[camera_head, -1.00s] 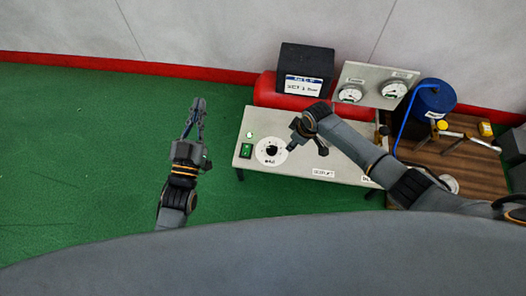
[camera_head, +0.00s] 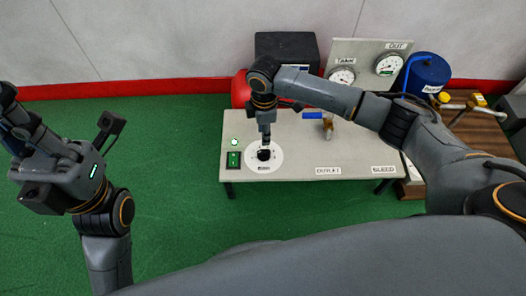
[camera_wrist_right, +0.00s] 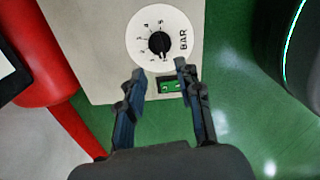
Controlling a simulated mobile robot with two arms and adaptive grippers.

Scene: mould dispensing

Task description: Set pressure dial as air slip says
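The pressure dial (camera_head: 274,164) is a white disc with a black knob on the grey panel. In the right wrist view the dial (camera_wrist_right: 142,27) shows numbers, the word BAR and its black knob (camera_wrist_right: 158,42); I cannot read the setting surely. My right gripper (camera_head: 265,141) is above the dial, pointing down. In the right wrist view its fingers (camera_wrist_right: 160,72) are apart with nothing between them, just short of the knob. The slip's dark box (camera_head: 287,47) is at the back; my right arm hides its label. My left gripper (camera_head: 8,100) is at the left edge, partly cut off.
A green switch (camera_head: 233,160) sits left of the dial. Behind are a red tank (camera_head: 240,88), TANK gauge (camera_head: 342,76), OUT gauge (camera_head: 388,64) and blue pump (camera_head: 428,72). A blue-handled valve (camera_head: 312,115) is on the panel. Green floor is free at front left.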

